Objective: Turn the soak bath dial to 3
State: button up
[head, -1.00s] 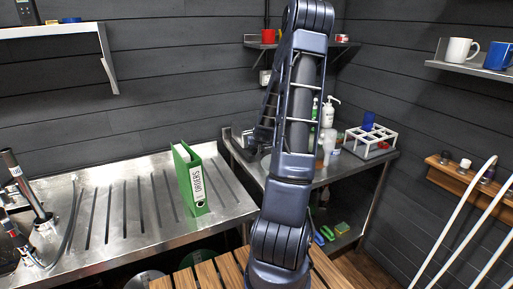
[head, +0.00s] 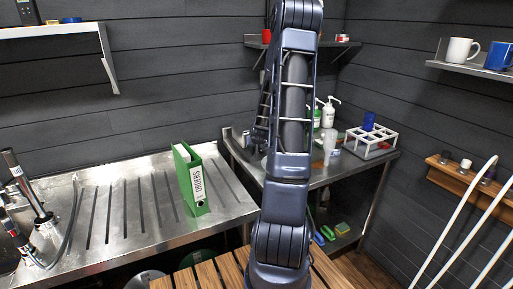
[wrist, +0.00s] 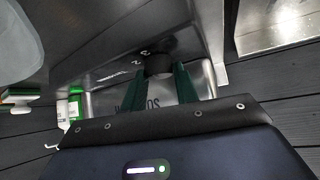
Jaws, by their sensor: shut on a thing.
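In the wrist view, a dark round dial (wrist: 159,64) stands out from a metal panel with numerals, a 2 among them, printed beside it. My gripper (wrist: 160,75) has its two dark green fingers closed on either side of the dial. In the head view my arm hides the dial and most of the gripper.
A steel bench (head: 345,165) at the back carries pump bottles (head: 328,112) and a white rack (head: 371,140) with a blue cup (head: 369,121). A green binder (head: 191,179) stands on the draining board (head: 125,215). Shelves with mugs (head: 459,51) hang on the walls.

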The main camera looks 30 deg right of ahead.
jog(key=o, duration=0.7)
jog(key=v, duration=1)
jog(key=shift+s+r, duration=0.25)
jog(key=shift+r, duration=0.05)
